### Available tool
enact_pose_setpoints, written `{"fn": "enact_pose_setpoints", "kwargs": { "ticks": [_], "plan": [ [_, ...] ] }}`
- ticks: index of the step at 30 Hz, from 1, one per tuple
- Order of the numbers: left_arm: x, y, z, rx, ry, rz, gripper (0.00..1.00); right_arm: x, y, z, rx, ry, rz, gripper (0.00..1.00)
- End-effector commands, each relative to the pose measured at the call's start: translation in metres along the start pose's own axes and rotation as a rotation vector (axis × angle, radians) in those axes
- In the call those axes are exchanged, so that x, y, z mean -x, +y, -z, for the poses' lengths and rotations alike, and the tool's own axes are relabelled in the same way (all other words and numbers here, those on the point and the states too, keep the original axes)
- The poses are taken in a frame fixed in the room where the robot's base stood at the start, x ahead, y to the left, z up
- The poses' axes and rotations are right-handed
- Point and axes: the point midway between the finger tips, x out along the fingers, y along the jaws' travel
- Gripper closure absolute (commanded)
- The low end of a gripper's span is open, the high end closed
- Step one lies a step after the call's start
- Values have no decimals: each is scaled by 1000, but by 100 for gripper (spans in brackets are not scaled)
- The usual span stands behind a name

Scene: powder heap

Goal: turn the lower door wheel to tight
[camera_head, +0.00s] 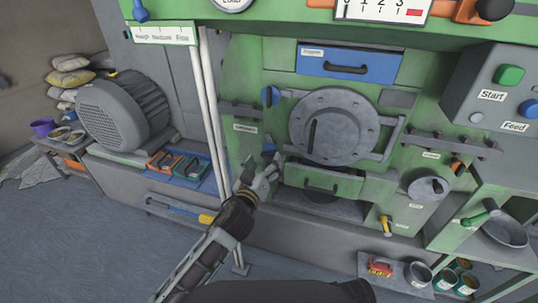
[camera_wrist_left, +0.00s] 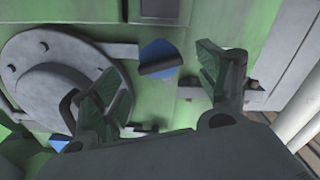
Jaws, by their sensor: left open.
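The lower door wheel (camera_head: 269,148) is a small blue knob at the lower left of the round grey furnace door (camera_head: 333,127), partly hidden by my left gripper. In the left wrist view, a blue wheel with a dark bar across it (camera_wrist_left: 158,50) lies beyond and between the two fingers. My left gripper (camera_head: 260,167) is open at the lower left edge of the door; it also shows in the left wrist view (camera_wrist_left: 150,62). I cannot tell whether a finger touches the wheel. A second blue wheel (camera_head: 271,96) sits higher on the door's left side. My right gripper is not in view.
A blue drawer (camera_head: 347,65) is above the door and a green drawer (camera_head: 321,180) below it. White pipes (camera_head: 212,110) stand left of the gripper. A control box with buttons (camera_head: 500,90) juts out at the right. The floor (camera_head: 80,240) at the left is mostly clear.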

Motion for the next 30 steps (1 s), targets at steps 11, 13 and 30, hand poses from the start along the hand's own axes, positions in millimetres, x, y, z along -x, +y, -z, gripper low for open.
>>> {"fn": "enact_pose_setpoints", "kwargs": {
  "ticks": [11, 13, 30],
  "plan": [
    [-28, 0, 0, -1, 1, -1, 25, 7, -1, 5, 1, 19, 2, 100],
    [-33, 0, 0, -1, 1, -1, 25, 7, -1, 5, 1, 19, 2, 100],
    [-50, 0, 0, 0, 0, 0, 25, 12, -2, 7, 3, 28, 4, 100]
  ]
}}
